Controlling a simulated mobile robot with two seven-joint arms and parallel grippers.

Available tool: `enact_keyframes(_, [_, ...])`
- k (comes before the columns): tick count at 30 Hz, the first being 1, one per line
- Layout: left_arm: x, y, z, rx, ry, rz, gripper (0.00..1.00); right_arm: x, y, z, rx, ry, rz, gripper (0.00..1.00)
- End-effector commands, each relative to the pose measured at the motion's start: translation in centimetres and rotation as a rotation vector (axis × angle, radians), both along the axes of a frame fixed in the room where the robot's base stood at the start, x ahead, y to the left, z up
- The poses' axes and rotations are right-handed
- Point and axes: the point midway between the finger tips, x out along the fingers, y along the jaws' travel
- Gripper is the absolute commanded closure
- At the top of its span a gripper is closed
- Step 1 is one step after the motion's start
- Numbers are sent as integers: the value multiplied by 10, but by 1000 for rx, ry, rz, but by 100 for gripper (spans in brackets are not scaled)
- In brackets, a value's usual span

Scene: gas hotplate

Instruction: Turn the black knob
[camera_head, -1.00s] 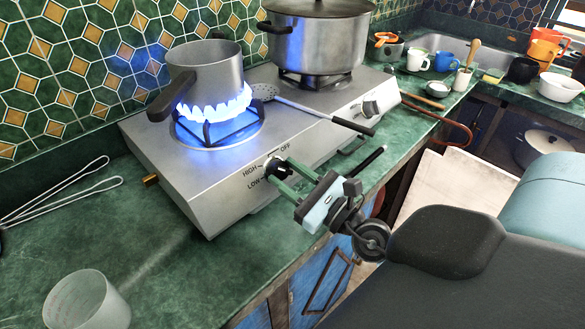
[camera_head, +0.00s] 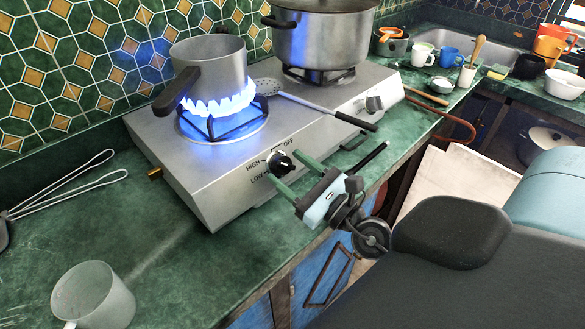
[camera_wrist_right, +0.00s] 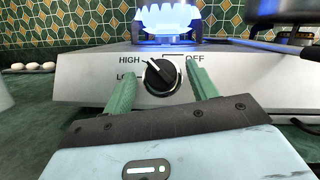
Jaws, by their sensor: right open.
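The black knob (camera_head: 281,163) is on the sloped front of the gas hotplate (camera_head: 215,190), below the lit left burner. In the right wrist view the knob (camera_wrist_right: 161,77) has a white pointer line tilted up and left toward HIGH, with OFF at upper right and LOW at left. My right gripper (camera_head: 286,168) is open in front of the knob. Its two green fingers stand left and right of the knob with a gap on each side in the wrist view (camera_wrist_right: 162,82). My left gripper is not in view.
A saucepan (camera_head: 208,62) sits over the blue flame (camera_head: 220,103). A big pot (camera_head: 320,40) stands on the right burner. A slotted spatula (camera_head: 310,104) lies across the hotplate. Tongs (camera_head: 65,185) and a clear cup (camera_head: 93,297) are on the green counter at left.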

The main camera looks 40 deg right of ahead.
Motion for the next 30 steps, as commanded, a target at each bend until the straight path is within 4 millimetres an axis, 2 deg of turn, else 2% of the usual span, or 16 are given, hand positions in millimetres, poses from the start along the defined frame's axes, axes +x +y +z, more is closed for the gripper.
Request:
enact_keyframes(5, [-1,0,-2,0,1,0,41,-5,-1,-2,-1,1,1,42])
enact_keyframes(19, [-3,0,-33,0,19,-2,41,-65,-11,-20,-3,6,0,42])
enact_keyframes(24, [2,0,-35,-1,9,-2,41,-74,-12,-19,-1,3,0,42])
enact_keyframes(30, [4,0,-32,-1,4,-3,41,-75,-12,-17,0,0,0,42])
